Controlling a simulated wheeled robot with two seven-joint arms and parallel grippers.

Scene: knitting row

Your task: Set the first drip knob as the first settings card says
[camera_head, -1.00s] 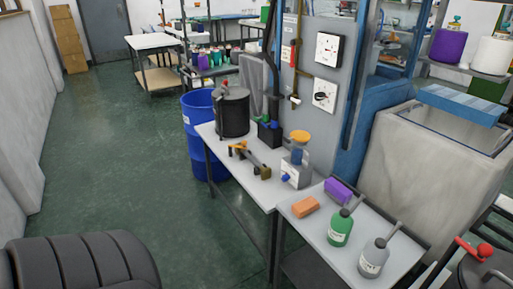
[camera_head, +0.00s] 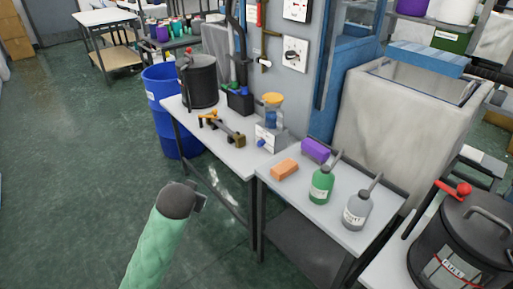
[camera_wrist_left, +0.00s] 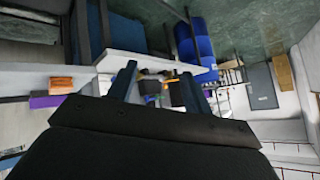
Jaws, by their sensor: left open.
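An oiler-like unit (camera_head: 268,122) with a yellow-orange lid, blue middle and white labelled base stands on the bench. A small blue knob (camera_head: 262,143) is on its front; its setting is too small to read. A white square panel (camera_head: 293,53) with a dark round dial hangs on the grey wall, and another panel (camera_head: 296,8) is cut off above it. I cannot tell which is a settings card. My left gripper (camera_wrist_left: 160,88) is open and empty, its fingers apart in the left wrist view. In the head view its arm rises before the bench, well short of the unit. My right gripper is not in view.
The bench (camera_head: 222,152) also holds a black pot (camera_head: 198,80) and a yellow-handled tool (camera_head: 220,127). The nearer table (camera_head: 325,222) holds an orange block (camera_head: 285,170), a purple block (camera_head: 315,150), a green bottle (camera_head: 321,185) and a grey bottle (camera_head: 357,209). The left floor is clear.

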